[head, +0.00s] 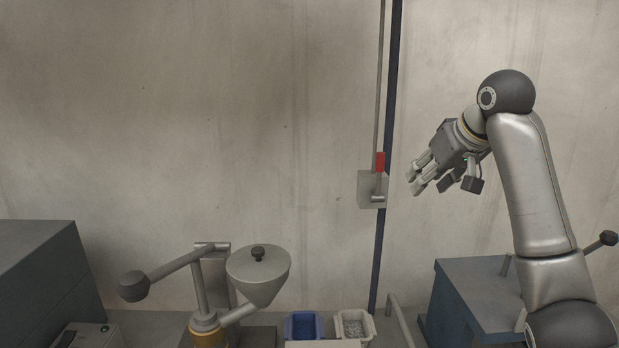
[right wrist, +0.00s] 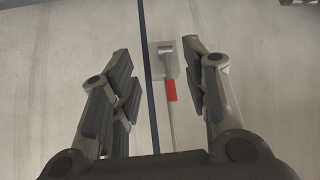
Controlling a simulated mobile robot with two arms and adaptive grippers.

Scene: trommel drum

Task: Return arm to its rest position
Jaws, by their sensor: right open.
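My right arm (head: 540,190) rises from the lower right in the head view and bends to the left at its top. My right gripper (head: 425,180) is held high in front of the wall, open and empty. In the right wrist view its two fingers (right wrist: 158,95) stand wide apart. Between them, farther off, shows a wall lever with a red grip (right wrist: 170,90). In the head view the red grip (head: 380,161) is left of the gripper, apart from it. My left gripper is in neither view.
A metal funnel (head: 262,275) with a black-knobbed lever (head: 135,286) stands low left of centre. A blue bin (head: 303,326) and a white bin with grey pieces (head: 367,330) stand beside it. A grey-blue box (head: 470,290) is beside my right arm.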

